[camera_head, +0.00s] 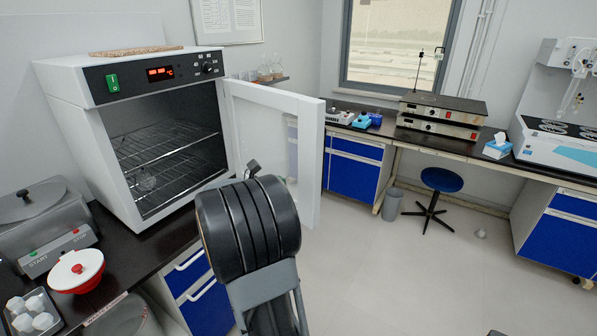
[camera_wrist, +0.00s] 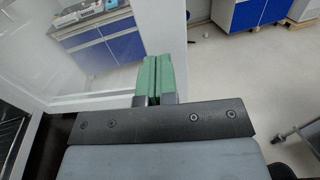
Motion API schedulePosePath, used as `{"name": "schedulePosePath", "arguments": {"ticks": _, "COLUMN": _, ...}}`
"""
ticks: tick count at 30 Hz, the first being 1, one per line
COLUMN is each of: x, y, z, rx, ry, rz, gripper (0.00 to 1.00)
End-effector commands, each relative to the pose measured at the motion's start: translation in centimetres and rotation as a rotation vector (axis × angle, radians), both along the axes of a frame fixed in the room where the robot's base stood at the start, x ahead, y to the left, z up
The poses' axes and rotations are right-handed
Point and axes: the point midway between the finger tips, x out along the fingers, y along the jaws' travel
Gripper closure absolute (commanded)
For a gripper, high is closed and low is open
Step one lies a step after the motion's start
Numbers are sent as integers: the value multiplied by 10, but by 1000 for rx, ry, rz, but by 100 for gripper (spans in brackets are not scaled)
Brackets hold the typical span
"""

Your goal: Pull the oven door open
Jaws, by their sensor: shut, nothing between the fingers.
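The white oven (camera_head: 145,125) stands on the dark bench at the left in the head view, with its wire racks showing inside. Its door (camera_head: 308,150) stands wide open, swung out to the right. In the wrist view the door (camera_wrist: 85,100) fills the left side as a pale frame with a glass pane. My gripper is mostly hidden behind my arm in the head view. In the wrist view the green fingers of my gripper (camera_wrist: 153,80) are shut together and empty, beside the door's edge. I cannot tell whether they touch the door.
A red and white pot (camera_head: 76,270), a grey bath (camera_head: 38,215) and a tray of white caps (camera_head: 32,312) sit on the near bench. A blue stool (camera_head: 441,180) and a grey bin (camera_head: 392,203) stand ahead.

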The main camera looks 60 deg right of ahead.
Motion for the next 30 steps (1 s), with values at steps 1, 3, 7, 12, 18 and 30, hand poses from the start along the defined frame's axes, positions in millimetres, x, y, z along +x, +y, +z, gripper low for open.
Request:
{"name": "schedulePosePath", "arguments": {"ticks": 1, "x": -3, "y": -11, "z": 3, "rx": 1, "ry": 2, "rz": -4, "gripper": 100}}
{"name": "schedulePosePath", "arguments": {"ticks": 3, "x": -6, "y": -24, "z": 2, "rx": 2, "ry": 1, "rz": -4, "gripper": 100}}
{"name": "schedulePosePath", "arguments": {"ticks": 7, "x": -11, "y": -45, "z": 2, "rx": 2, "ry": 3, "rz": -1, "gripper": 100}}
{"name": "schedulePosePath", "arguments": {"ticks": 12, "x": -16, "y": -66, "z": 2, "rx": 2, "ry": 1, "rz": 1, "gripper": 100}}
{"name": "schedulePosePath", "arguments": {"ticks": 18, "x": -18, "y": -80, "z": 1, "rx": 1, "ry": 1, "rz": 2, "gripper": 100}}
{"name": "schedulePosePath", "arguments": {"ticks": 30, "x": -19, "y": -83, "z": 0, "rx": 1, "ry": 1, "rz": 4, "gripper": 100}}
